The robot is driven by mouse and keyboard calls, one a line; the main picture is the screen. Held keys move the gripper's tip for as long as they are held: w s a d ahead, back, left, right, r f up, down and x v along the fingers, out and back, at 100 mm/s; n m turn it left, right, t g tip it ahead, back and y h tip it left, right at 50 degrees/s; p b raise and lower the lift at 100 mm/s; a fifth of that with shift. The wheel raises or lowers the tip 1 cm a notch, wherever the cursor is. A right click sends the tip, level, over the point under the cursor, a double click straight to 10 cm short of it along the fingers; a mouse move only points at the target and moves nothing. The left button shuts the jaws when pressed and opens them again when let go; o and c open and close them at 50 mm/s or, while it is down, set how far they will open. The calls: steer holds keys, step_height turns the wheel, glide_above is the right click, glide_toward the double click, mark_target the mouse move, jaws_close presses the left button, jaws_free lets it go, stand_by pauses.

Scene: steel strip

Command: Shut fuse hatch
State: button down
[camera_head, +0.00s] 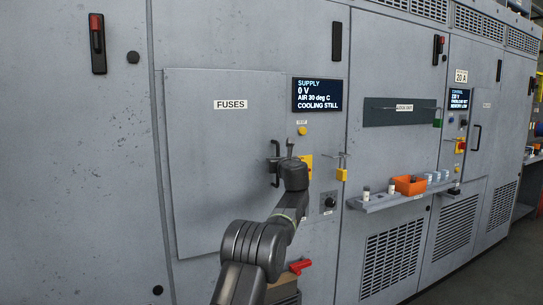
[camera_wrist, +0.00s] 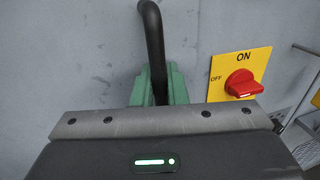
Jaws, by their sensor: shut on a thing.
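The fuse hatch (camera_head: 215,150) is a large grey panel labelled FUSES on the cabinet front. It looks to lie nearly flush with the cabinet; a gap at its edge is too small to judge. Its black bar handle (camera_head: 274,150) is on the hatch's right side and also shows in the wrist view (camera_wrist: 152,40). My gripper (camera_wrist: 155,85) has green fingers and is shut on the handle's lower part.
A red rotary switch (camera_wrist: 243,84) on a yellow ON/OFF plate is close right of my gripper. A display (camera_head: 317,95) reads SUPPLY 0 V. A shelf (camera_head: 385,200) with an orange bin (camera_head: 409,186) projects at the right. A yellow padlock (camera_head: 342,175) hangs nearby.

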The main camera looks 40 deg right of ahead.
steer(key=shift+w+f, duration=0.15)
steer(key=shift+w, duration=0.05)
steer(key=c, duration=1.6)
jaws_free()
steer(key=shift+o, duration=0.2)
steer(key=shift+s, duration=0.1)
steer(key=shift+s+a+b, duration=0.2)
steer(key=shift+s+b, duration=0.3)
steer(key=shift+b, duration=0.05)
steer(key=b+v, duration=0.5)
steer(key=v, duration=0.7)
steer(key=shift+s, duration=0.3)
steer(key=shift+a, duration=0.15)
steer(key=shift+p+x, duration=3.05)
steer(key=shift+x, duration=3.9)
